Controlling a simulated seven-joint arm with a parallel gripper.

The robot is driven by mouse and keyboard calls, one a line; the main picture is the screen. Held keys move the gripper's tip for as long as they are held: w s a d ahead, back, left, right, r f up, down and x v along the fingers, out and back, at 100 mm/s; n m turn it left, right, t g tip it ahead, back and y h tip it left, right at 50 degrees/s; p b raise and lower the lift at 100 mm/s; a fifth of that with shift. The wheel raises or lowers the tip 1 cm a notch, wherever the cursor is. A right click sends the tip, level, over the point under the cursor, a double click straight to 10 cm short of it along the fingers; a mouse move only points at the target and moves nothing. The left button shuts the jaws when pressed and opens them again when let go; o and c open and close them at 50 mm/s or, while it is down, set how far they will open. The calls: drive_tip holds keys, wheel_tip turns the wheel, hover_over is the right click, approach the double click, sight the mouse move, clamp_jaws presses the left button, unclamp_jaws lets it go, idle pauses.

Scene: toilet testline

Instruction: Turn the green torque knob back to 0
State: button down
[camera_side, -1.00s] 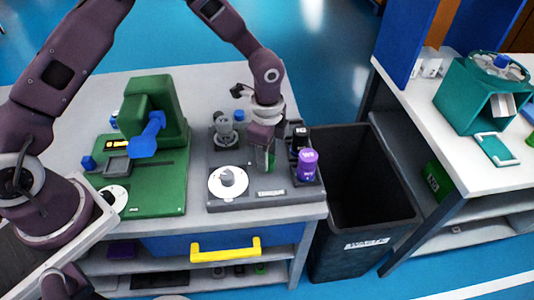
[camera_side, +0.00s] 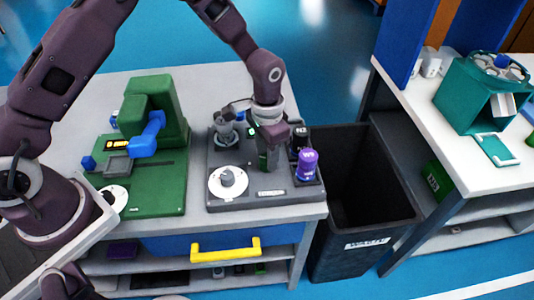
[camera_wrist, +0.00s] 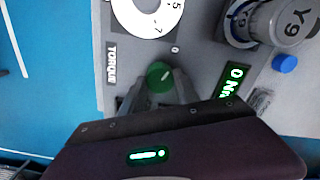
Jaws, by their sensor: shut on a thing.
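The green torque knob (camera_wrist: 160,76) sits on the grey test panel (camera_wrist: 205,68) beside the TORQUE label. My gripper (camera_wrist: 160,88) is shut on it, with a finger on either side. The knob's top and a short pale pointer line show between the fingers. The line slants toward the small "0" mark (camera_wrist: 174,50). A green-lit display (camera_wrist: 236,80) reads 0 with a partly cut unit. In the side view my gripper (camera_side: 268,160) points down at the panel, and its fingers mostly hide the knob.
A white numbered dial (camera_side: 228,182) sits left of my gripper. A purple canister (camera_side: 307,164) and a black one (camera_side: 299,140) stand close on its right. A grey gauge fixture (camera_side: 225,129) stands behind. A green press (camera_side: 152,110) is further left, and a dark bin (camera_side: 365,185) is right.

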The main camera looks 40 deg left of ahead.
drive_tip(key=shift+w+n, duration=0.1)
drive_tip(key=shift+n, duration=2)
drive_tip(key=c, duration=0.9)
unclamp_jaws()
wheel_tip(320, 180, up, 7)
drive_tip(key=shift+r, duration=0.1)
